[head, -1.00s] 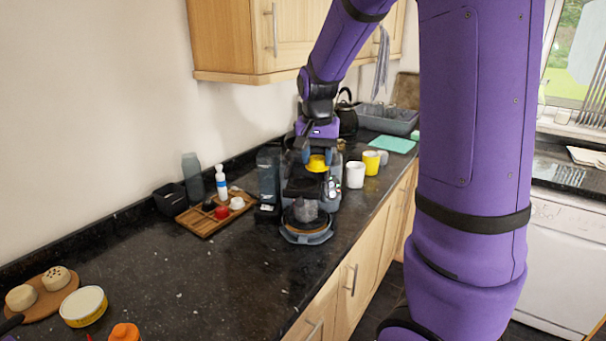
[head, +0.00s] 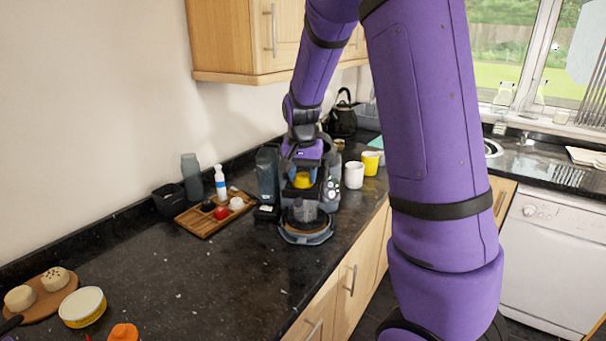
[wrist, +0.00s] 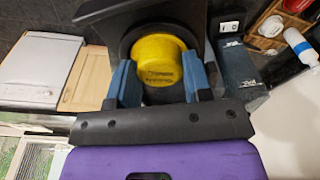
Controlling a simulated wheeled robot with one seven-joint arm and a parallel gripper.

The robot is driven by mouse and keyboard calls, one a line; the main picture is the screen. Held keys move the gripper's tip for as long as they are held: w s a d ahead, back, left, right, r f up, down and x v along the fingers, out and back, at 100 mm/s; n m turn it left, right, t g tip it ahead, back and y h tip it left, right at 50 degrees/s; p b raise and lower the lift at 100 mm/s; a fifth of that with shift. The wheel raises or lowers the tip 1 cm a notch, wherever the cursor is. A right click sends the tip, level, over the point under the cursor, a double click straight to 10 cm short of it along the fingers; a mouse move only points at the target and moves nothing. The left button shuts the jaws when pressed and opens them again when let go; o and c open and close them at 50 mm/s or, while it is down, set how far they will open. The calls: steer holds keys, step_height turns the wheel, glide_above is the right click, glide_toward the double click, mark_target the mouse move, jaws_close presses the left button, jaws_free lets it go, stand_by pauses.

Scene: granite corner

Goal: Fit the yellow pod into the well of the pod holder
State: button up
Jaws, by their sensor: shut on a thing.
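The yellow pod (head: 302,180) is between the blue fingers of my gripper (head: 301,170), over the front of the dark coffee machine. In the wrist view the pod (wrist: 158,62) is gripped from both sides by my gripper (wrist: 160,82). Behind the pod, the dark round rim of the pod holder (wrist: 126,42) surrounds much of it. The holder (head: 290,192) shows only as a dark part just below the pod in the head view. The well's inside is hidden, so I cannot tell how deep the pod sits.
A clear cup (head: 304,211) stands on the machine's drip tray (head: 306,238) below the holder. A white mug (head: 354,175) and a yellow mug (head: 371,163) stand to the right. A wooden tray (head: 205,229) with small items lies left. The front counter is largely clear.

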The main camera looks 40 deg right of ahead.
steer(key=shift+s+f, duration=0.1)
steer(key=shift+f, duration=0.25)
steer(key=o, duration=0.8)
steer(key=shift+o, duration=0.4)
steer(key=shift+s+a+f, duration=0.1)
